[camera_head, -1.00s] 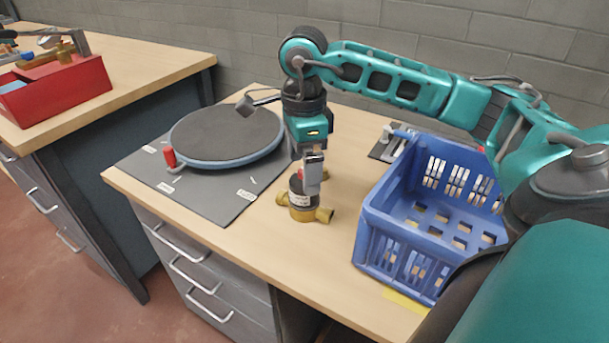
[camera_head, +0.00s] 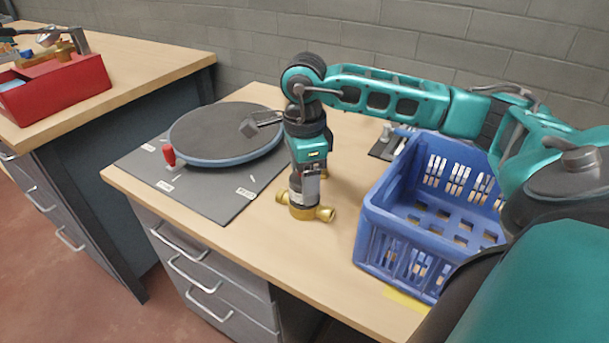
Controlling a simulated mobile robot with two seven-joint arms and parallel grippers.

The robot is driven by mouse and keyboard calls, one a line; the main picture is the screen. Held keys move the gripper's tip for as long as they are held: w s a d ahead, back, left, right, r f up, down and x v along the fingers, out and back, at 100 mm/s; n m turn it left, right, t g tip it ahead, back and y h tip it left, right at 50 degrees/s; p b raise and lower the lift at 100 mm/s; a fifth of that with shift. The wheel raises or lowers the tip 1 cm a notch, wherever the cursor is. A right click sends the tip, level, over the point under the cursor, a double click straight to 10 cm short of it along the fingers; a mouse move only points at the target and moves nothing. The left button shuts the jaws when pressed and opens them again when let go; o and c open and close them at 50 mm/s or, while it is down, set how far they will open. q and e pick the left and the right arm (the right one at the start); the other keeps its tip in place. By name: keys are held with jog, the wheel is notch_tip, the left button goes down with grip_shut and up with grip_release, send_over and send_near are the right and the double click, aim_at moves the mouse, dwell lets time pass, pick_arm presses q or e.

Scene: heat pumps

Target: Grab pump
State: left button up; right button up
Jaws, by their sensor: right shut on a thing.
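The pump (camera_head: 306,212) has brass pipe ends and a dark upper body. It stands upright on the wooden table, between the round turntable and the blue crate. My right gripper (camera_head: 308,190) points down from above and is shut on the pump's upper part. The gripper hides much of the pump's top. The pump's base appears to be at table level. My left gripper is not in view.
A blue crate (camera_head: 420,234) stands on the table (camera_head: 255,245) to the right of the pump. A red toolbox (camera_head: 55,90) sits on another table at the far left.

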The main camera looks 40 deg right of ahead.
grip_shut()
jog(key=shift+w+r, duration=0.1)
jog(key=shift+r, duration=0.1)
dwell(0.3)
